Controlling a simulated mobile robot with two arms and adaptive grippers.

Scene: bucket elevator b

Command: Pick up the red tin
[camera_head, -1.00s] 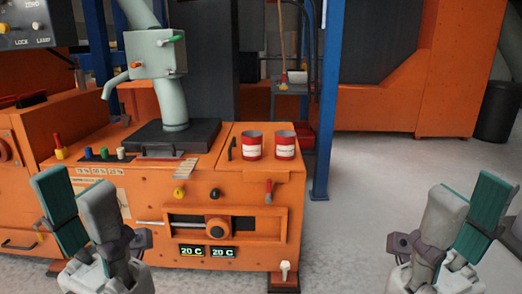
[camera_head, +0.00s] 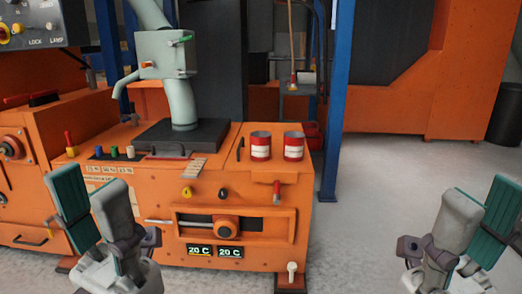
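Two red tins with white label bands stand upright side by side on top of the orange machine: the left tin (camera_head: 261,146) and the right tin (camera_head: 293,146). They are close together, with a narrow gap between them. My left gripper (camera_head: 92,196) is at the lower left, in front of the machine, with its fingers apart and nothing between them. My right gripper (camera_head: 482,208) is at the lower right over the floor, also with its fingers apart and empty. Both grippers are well away from the tins.
The orange machine (camera_head: 150,235) carries a dark plate with a grey-green pipe (camera_head: 182,100) left of the tins, plus knobs and handles. A blue post (camera_head: 335,100) rises behind it at right. Grey floor (camera_head: 380,220) is clear to the right.

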